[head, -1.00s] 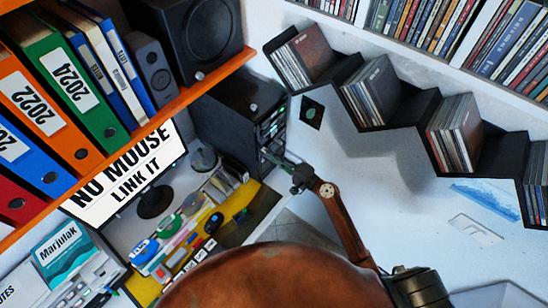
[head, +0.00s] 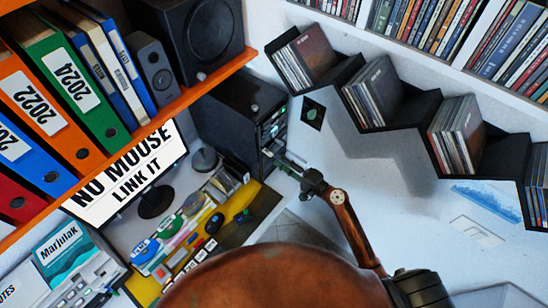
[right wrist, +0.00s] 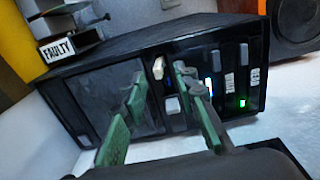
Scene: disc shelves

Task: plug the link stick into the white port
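A black computer tower (head: 238,112) stands at the back of the desk in the head view. In the right wrist view, its front (right wrist: 105,88) faces my right gripper, with several small sticks and lit ports. A whitish stick (right wrist: 158,68) shows in the gap between the fingertips; I cannot tell its exact depth. A grey stick (right wrist: 171,104) sits just below it. Which one is the link stick, and which port is white, I cannot tell. My right gripper (right wrist: 159,76) has its green fingers apart, close to the tower front. It also shows in the head view (head: 284,163). My left gripper is not in view.
The monitor (head: 125,178) reads "NO MOUSE LINK IT". The orange shelf (head: 190,88) with binders and speakers hangs over the desk. Zigzag disc shelves (head: 415,105) are on the right wall. A "FAULTY" label (right wrist: 57,50) is near the tower.

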